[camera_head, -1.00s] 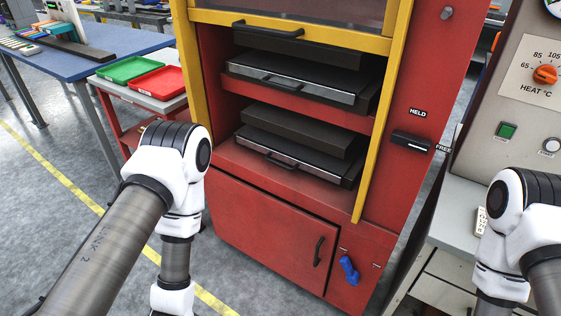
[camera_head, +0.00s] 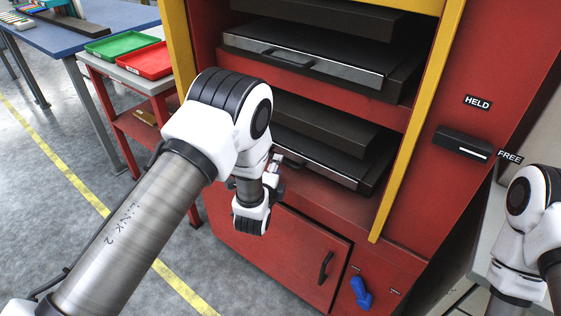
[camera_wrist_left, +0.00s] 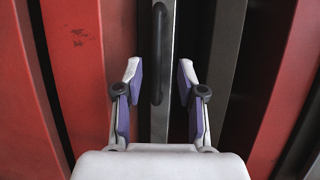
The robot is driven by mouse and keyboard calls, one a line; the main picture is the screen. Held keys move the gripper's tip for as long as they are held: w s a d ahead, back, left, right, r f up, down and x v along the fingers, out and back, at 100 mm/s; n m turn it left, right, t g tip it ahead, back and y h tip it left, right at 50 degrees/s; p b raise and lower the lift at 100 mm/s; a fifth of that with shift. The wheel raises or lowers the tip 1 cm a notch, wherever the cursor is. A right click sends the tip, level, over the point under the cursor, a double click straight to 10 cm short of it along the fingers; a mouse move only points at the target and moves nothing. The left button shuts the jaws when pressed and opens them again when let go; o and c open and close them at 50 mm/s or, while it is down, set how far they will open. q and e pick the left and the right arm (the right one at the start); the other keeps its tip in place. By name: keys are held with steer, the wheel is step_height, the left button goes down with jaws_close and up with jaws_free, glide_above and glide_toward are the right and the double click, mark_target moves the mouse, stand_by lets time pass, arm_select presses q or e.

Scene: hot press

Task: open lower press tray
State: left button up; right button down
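The lower press tray (camera_head: 322,164) sits pushed in, in the lower bay of the red press, with a dark top and a silver front edge. My left arm covers its left part. My left gripper (camera_wrist_left: 158,78) is open in front of the tray. In the left wrist view the tray's black handle (camera_wrist_left: 157,45) lies between and just beyond the two fingertips, over the silver front strip (camera_wrist_left: 160,122). I cannot tell whether the fingers touch it. My right arm shows at the right edge of the head view, but its gripper is not in view.
The upper tray (camera_head: 300,58) is pushed in above. A black lever (camera_head: 462,145) sits between HELD and FREE labels. Below are a red cabinet door (camera_head: 290,250) with a handle and a blue object (camera_head: 361,292). Green and red trays stand on a cart at left.

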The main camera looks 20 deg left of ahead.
arm_select(q)
steer(key=w, duration=0.2)
steer(key=w+f, duration=0.1)
steer(key=w, duration=0.1)
steer(key=shift+w+a+f, duration=0.1)
steer(key=shift+w, duration=0.3)
arm_select(e)
steer(key=shift+w+f, duration=0.1)
steer(key=shift+f, duration=0.05)
arm_select(q)
jaws_close()
